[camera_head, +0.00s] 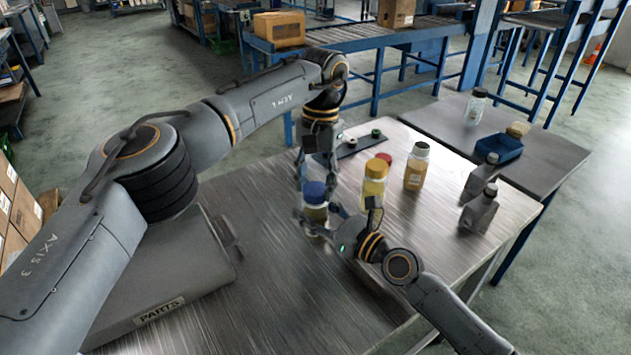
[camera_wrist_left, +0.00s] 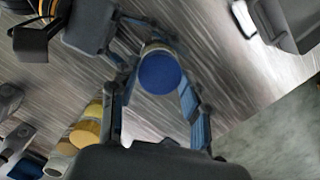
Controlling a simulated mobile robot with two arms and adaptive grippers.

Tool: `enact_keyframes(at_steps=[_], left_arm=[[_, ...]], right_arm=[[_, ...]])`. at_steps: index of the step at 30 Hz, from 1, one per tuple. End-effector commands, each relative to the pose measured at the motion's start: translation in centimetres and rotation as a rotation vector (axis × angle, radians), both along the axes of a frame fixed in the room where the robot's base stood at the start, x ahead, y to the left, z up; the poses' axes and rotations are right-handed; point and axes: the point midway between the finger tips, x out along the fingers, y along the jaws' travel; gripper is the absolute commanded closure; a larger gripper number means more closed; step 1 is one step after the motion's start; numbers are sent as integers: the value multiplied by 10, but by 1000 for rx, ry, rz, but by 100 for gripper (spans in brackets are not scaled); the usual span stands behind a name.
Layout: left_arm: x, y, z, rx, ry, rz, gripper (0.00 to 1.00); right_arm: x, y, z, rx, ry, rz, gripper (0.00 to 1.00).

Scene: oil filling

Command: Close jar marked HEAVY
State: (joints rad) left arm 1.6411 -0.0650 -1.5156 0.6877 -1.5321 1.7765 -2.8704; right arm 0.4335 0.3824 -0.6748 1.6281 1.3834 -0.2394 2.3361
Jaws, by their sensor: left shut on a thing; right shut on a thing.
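A jar (camera_head: 316,213) with a blue lid (camera_head: 313,189) on its top stands near the middle of the metal table. No HEAVY mark can be read on it. My left gripper (camera_head: 308,184) comes down from above, shut on the blue lid; in the left wrist view the round blue lid (camera_wrist_left: 160,73) shows between its two fingers. My right gripper (camera_head: 318,217) reaches in from the right, low down, and is shut on the jar's body. Its fingers partly hide the jar.
A yellow-lidded jar (camera_head: 374,182), a red lid (camera_head: 386,160) and an amber-filled jar (camera_head: 415,168) stand right of the grippers. A dark strip with small lids (camera_head: 352,142) lies behind. Grey bottles (camera_head: 480,210) stand farther right. A PARTS case (camera_head: 165,275) lies at left.

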Motion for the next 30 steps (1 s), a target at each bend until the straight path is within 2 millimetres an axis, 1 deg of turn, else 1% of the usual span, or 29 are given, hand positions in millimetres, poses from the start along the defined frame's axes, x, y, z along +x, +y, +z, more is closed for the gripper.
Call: enact_keyframes(at_steps=[2,3,5,6,14,17,20,24,27,30], left_arm=[[1,1,1,0,-2,2,64],[1,1,1,0,-2,3,47],[1,1,1,0,-2,3,35],[1,1,1,0,-2,3,31],[0,0,0,0,-1,3,31],[0,0,3,-1,-2,3,31],[1,0,12,-2,-2,4,31],[1,-1,32,-1,-4,4,31],[1,0,43,-1,-2,4,31],[0,0,45,0,-1,3,31]], right_arm=[[-1,0,-1,-1,1,1,100],[-1,0,-1,-1,1,1,100],[-1,0,-1,-1,2,1,100],[-1,0,-1,-1,2,1,100],[-1,0,-1,-1,2,1,100],[0,0,-1,-1,2,1,100],[0,0,-1,-1,2,1,100],[0,0,-1,-1,2,1,100],[0,0,-1,-1,2,1,100],[0,0,-1,-1,2,1,100]])
